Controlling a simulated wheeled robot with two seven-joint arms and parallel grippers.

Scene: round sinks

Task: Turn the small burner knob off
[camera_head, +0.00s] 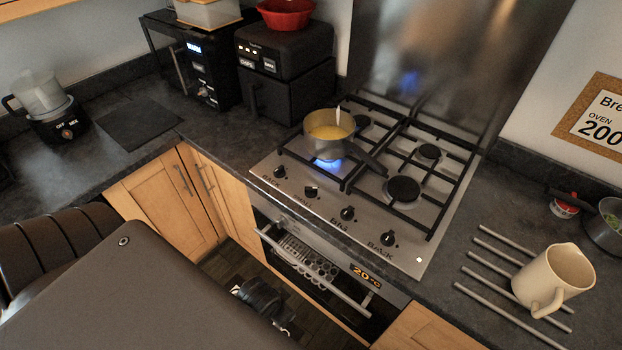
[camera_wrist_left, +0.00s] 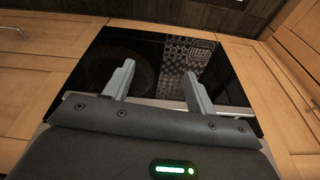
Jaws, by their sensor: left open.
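The stove's front panel carries a row of black knobs. The second knob from the left (camera_head: 311,191) has a label that seems to read "SMALL", though it is tiny; its pointer looks turned differently from the others. A blue flame (camera_head: 328,164) burns under a pot (camera_head: 329,133) with yellow contents on the front left burner. In the left wrist view my left gripper (camera_wrist_left: 156,82) is open and empty, its fingers toward a dark glass oven front (camera_wrist_left: 140,60). No knob shows between the fingers. My right gripper is not in view.
The pot's dark handle (camera_head: 367,159) reaches right over the hob. The oven door handle (camera_head: 310,272) sticks out below the knobs. A cream jug (camera_head: 553,279) stands on metal bars at the right. Wooden cabinets (camera_head: 165,205) are to the left.

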